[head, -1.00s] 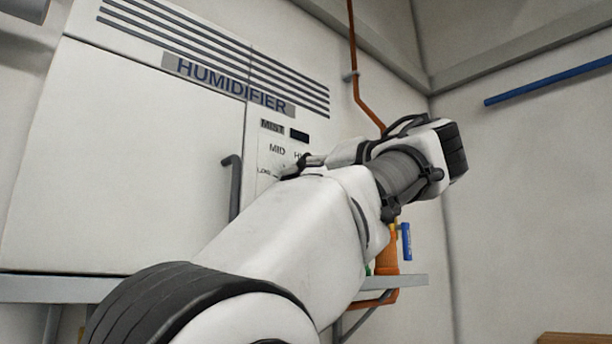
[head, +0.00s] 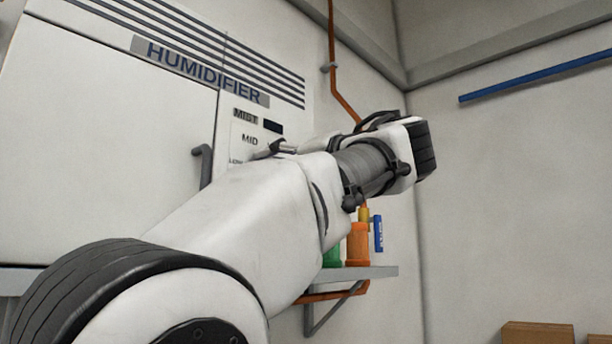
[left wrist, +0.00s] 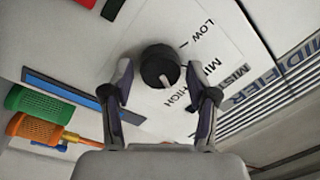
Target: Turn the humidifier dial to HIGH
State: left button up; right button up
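The humidifier (head: 110,120) is a large white cabinet on the left of the head view. Its dial (left wrist: 160,67) is a round black knob with a white pointer, seen in the left wrist view on a white panel marked LOW, MID and HIGH. The pointer slants down and right in that picture, towards the HIGH lettering (left wrist: 180,97). My left gripper (left wrist: 158,72) is open, with one finger on each side of the dial and small gaps showing. In the head view my left gripper (head: 272,149) covers the dial and the HIGH label. My right gripper is out of view.
A grey handle (head: 205,165) sticks out left of the panel. A shelf (head: 370,272) below my left arm carries green and orange bottles (head: 358,243). A copper pipe (head: 332,60) runs down the wall. A cardboard box (head: 538,334) shows at lower right.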

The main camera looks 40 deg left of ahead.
pick_arm(q)
jog(key=shift+a, duration=0.15)
jog(key=d, duration=1.2)
jog(key=shift+s+f, duration=0.2)
jog(key=shift+f, duration=0.25)
